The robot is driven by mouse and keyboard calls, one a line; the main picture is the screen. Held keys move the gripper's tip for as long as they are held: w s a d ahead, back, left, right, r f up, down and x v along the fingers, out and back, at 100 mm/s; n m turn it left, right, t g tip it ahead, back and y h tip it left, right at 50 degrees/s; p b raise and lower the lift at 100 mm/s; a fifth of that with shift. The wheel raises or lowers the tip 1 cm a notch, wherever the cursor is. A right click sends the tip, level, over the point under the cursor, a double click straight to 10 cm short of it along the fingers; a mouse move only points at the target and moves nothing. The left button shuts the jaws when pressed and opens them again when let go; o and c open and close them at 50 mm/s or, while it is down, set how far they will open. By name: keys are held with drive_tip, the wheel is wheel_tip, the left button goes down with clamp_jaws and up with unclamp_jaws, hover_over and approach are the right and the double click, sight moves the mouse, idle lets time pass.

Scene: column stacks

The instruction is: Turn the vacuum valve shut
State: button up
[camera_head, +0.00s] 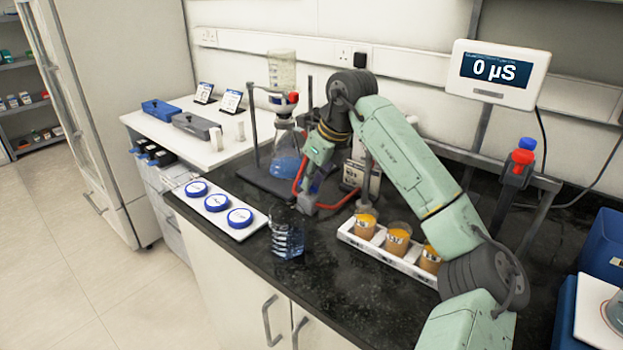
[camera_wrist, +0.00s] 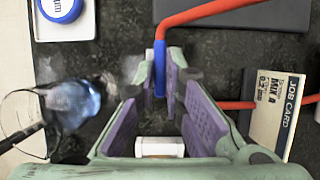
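In the wrist view, a red hose (camera_wrist: 215,10) bends toward me and ends in a short blue piece (camera_wrist: 159,68). This piece lies in line with the gap between my fingers; I cannot tell whether it is the vacuum valve's handle. In the head view, my gripper (camera_head: 308,203) is low over the black bench, beside the red hose (camera_head: 299,176) near the flask (camera_head: 287,150) with blue liquid. My wrist partly hides this area.
A white rack of orange-filled cups (camera_head: 397,241) is at right, a tray of blue-lidded dishes (camera_head: 217,202) at left. A job card (camera_wrist: 277,108) stands close right.

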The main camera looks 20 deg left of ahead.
clamp_jaws()
drive_tip(key=shift+f+b, duration=0.1)
drive_tip(key=shift+b, duration=0.2)
drive_tip(key=m+t+b, duration=0.1)
drive_tip(key=m+b, duration=0.1)
drive_tip(key=m, duration=0.1)
drive_tip(key=shift+s+f+h+b, duration=0.1)
drive_tip(key=shift+s+h+b, duration=0.05)
drive_tip(key=shift+h+b, duration=0.2)
drive_tip(key=m+b, duration=0.1)
drive_tip(key=m, duration=0.1)
drive_tip(key=m+t+h+b, duration=0.1)
drive_tip(key=m+b, duration=0.3)
drive_tip(key=shift+s+a+t+h, duration=0.15)
drive_tip(key=shift+a+t+h, duration=0.15)
drive_tip(key=shift+h, duration=0.05)
drive_tip(key=m+h+b, duration=0.1)
drive_tip(key=m, duration=0.1)
drive_tip(key=m+b, duration=0.1)
drive_tip(key=m, duration=0.1)
drive_tip(key=shift+a+m+h, duration=0.2)
drive_tip(key=shift+m+h, duration=0.2)
drive_tip(key=shift+a+r+m+h+b, duration=0.15)
drive_tip(key=shift+m+h, duration=0.25)
drive_tip(key=shift+m, duration=0.65)
drive_tip(key=shift+r+m+h+b, duration=0.15)
drive_tip(key=shift+m+h, duration=0.25)
drive_tip(key=shift+m, duration=0.65)
drive_tip(key=shift+f, duration=0.1)
